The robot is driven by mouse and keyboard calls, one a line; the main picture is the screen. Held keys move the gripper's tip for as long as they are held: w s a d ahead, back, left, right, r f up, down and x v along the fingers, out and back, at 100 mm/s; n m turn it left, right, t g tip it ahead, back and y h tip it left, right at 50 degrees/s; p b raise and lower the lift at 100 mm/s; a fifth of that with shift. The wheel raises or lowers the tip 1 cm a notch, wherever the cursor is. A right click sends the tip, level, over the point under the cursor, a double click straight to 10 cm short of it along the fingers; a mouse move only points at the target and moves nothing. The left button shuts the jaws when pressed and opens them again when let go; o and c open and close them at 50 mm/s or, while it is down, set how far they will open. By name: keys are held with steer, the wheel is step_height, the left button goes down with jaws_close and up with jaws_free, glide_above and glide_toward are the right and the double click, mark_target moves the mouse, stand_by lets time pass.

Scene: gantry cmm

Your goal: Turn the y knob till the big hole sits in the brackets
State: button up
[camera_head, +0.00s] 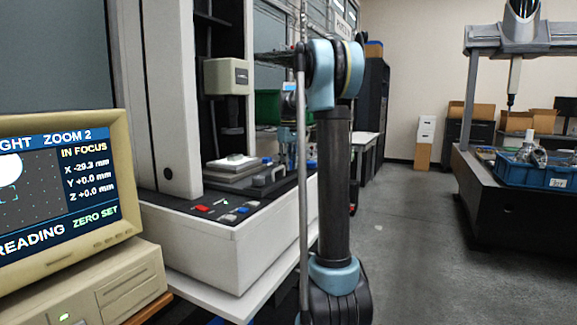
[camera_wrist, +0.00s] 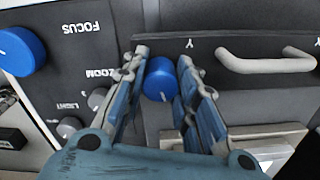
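In the wrist view a blue y knob (camera_wrist: 160,80) sits on a dark panel beside a "Y" mark. My gripper (camera_wrist: 163,60) has one finger on each side of this knob, very close to its sides; whether both fingers press on it I cannot tell. In the head view the monitor (camera_head: 128,190) reads IN FOCUS, X about -29.3 mm, Y +0.0 and Z +0.0. A big white hole (camera_head: 10,170) is at the left of the screen, cut off by the picture edge. Cyan brackets (camera_head: 8,195) show just below it. My gripper is not visible there.
A second blue knob (camera_wrist: 20,50) is near FOCUS, with small grey knobs (camera_wrist: 97,98) at ZOOM and LIGHT. A pale handle (camera_wrist: 265,63) lies right of the Y knob. The white machine base (camera_head: 225,245) stands left of my arm. Open floor (camera_head: 410,240) lies right.

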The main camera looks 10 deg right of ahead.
steer(key=shift+d, duration=0.1)
steer(key=shift+m, duration=0.3)
steer(key=shift+m, duration=3.1)
steer(key=o, duration=1.1)
